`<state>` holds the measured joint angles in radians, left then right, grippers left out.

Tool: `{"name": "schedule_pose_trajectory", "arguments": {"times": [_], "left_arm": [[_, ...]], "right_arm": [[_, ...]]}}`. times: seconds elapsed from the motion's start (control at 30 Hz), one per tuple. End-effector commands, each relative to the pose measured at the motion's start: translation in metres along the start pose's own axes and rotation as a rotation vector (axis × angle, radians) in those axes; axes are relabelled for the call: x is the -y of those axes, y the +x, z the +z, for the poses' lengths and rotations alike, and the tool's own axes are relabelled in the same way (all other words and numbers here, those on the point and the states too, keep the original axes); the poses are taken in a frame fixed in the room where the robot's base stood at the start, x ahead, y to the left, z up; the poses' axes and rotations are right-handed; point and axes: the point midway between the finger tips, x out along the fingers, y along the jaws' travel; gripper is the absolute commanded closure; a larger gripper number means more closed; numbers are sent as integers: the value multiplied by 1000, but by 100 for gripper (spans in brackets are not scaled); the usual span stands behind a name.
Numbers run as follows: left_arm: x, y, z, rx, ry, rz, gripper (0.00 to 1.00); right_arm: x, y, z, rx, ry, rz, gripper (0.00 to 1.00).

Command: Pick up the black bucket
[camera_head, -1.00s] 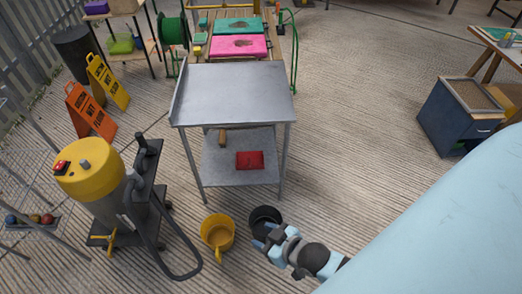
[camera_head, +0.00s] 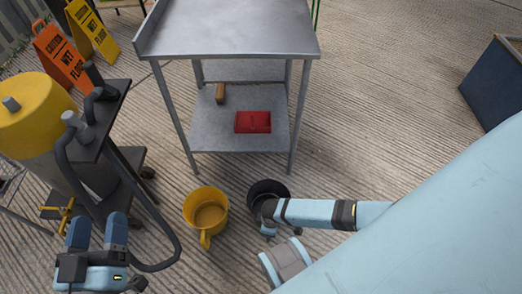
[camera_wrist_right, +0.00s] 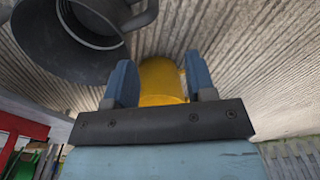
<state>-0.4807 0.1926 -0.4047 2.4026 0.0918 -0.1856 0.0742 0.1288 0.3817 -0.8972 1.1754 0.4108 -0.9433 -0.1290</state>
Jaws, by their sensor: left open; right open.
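The black bucket (camera_head: 262,189) stands on the ground in front of the metal table. My right arm comes in from the right and covers part of it. In the right wrist view the bucket (camera_wrist_right: 60,45) is at the upper left, beside the fingers and not between them. My right gripper (camera_wrist_right: 160,78) is open there, with a yellow bucket (camera_wrist_right: 162,80) showing between its fingers. Its fingertips are not clear in the head view. My left gripper (camera_head: 97,228) is open and empty at the bottom left of the head view.
The yellow bucket (camera_head: 209,213) stands just left of the black one. A yellow machine (camera_head: 30,115) with a dark hose is on the left. The metal table (camera_head: 235,30) has a red item (camera_head: 253,122) on its lower shelf.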

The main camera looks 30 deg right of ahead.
Motion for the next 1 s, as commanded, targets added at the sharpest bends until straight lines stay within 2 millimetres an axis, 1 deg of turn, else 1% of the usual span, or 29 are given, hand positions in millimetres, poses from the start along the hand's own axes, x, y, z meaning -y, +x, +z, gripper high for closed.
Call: {"name": "schedule_pose_trajectory", "arguments": {"times": [0.03,0.17,0.27,0.3,0.4,0.5,0.67,0.73,0.93,1.0], "left_arm": [[0,-1,4,-9,-2,4,36],[-2,-1,4,-26,-9,18,36],[-5,0,6,-39,-18,36,36],[-3,0,15,-11,-19,35,36],[-1,-1,30,43,-20,38,36],[1,-1,42,85,-22,42,36],[2,-1,49,121,-22,44,36],[2,-2,55,137,-22,46,36],[7,-6,89,239,-22,59,36],[9,-5,91,237,3,64,36]], "right_arm": [[-3,12,2,27,-5,-1,49],[-5,30,4,54,-8,-4,49],[-5,51,6,55,-7,-3,49],[-5,60,6,54,-7,-3,49],[-5,78,6,52,-7,-3,49],[-5,92,7,51,-7,-3,49],[-5,100,7,50,-7,-3,49],[-5,106,7,50,-8,-3,49],[-7,136,7,49,-8,-2,49],[-7,145,8,50,-7,-3,49]]}}
